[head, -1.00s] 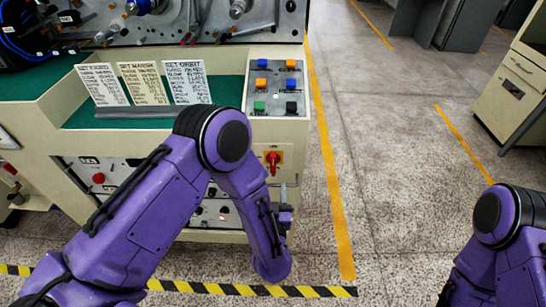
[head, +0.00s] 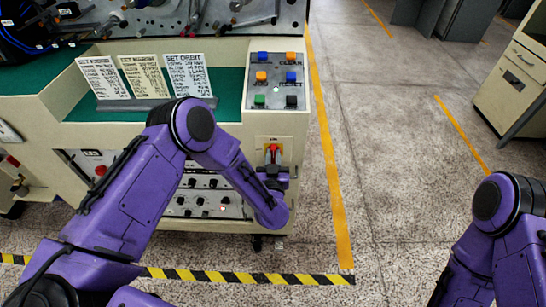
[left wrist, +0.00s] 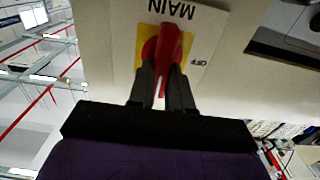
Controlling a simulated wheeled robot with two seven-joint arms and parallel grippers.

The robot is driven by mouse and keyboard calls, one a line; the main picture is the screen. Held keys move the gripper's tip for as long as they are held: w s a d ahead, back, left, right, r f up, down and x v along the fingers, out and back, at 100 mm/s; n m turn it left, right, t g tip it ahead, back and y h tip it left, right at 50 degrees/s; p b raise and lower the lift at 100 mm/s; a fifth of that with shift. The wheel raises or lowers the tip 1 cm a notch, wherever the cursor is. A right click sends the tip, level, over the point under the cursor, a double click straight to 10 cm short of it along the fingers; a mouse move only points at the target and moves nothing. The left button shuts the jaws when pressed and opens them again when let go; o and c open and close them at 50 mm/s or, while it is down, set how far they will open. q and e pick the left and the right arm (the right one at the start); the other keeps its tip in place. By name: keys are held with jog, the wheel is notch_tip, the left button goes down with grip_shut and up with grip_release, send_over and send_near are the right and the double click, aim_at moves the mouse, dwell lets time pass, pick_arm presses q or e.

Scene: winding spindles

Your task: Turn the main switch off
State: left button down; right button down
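The main switch (left wrist: 170,45) has a red handle on a yellow plate, with upside-down MAIN and OFF labels beside it in the left wrist view. In the head view the switch (head: 273,150) is on the cabinet front below the button panel, partly hidden by my left gripper (head: 273,170). In the left wrist view my left gripper (left wrist: 164,75) has one dark finger on each side of the red handle, apparently pressed against it. The handle lies roughly along the fingers, not turned toward the OFF label. My right arm shows at lower right; its gripper is out of view.
A button panel (head: 276,82) with several coloured buttons is above the switch. Three setting cards (head: 146,77) stand on the green top to its left. Knobs and a red button (head: 100,170) are on the lower front.

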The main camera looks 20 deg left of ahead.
pick_arm(q)
jog(key=shift+f+n, duration=0.1)
jog(key=shift+n, duration=0.3)
jog(key=n+b, duration=0.1)
jog(key=n, duration=0.1)
jog(key=n+b, duration=0.1)
jog(key=shift+s+a+f+n, duration=0.1)
jog(key=shift+a+n, duration=0.1)
jog(key=shift+n, duration=0.2)
jog(key=n+b, duration=0.1)
jog(key=n, duration=0.1)
jog(key=n+b, duration=0.1)
jog(key=n, duration=0.1)
jog(key=shift+a+f+n, duration=0.15)
jog(key=shift+a+n, duration=0.05)
jog(key=shift+n, duration=0.1)
jog(key=n+b, duration=0.2)
jog(key=n, duration=0.1)
jog(key=n+b, duration=0.1)
jog(key=n, duration=0.1)
jog(key=shift+s+a+f, duration=0.1)
jog(key=shift+a+f, duration=0.05)
jog(key=shift+f, duration=0.1)
jog(key=shift+f+n+b, duration=0.1)
jog(key=shift+n+b, duration=1)
jog(key=shift+n, duration=0.9)
jog(key=c, duration=1)
grip_release()
jog(key=shift+c, duration=0.2)
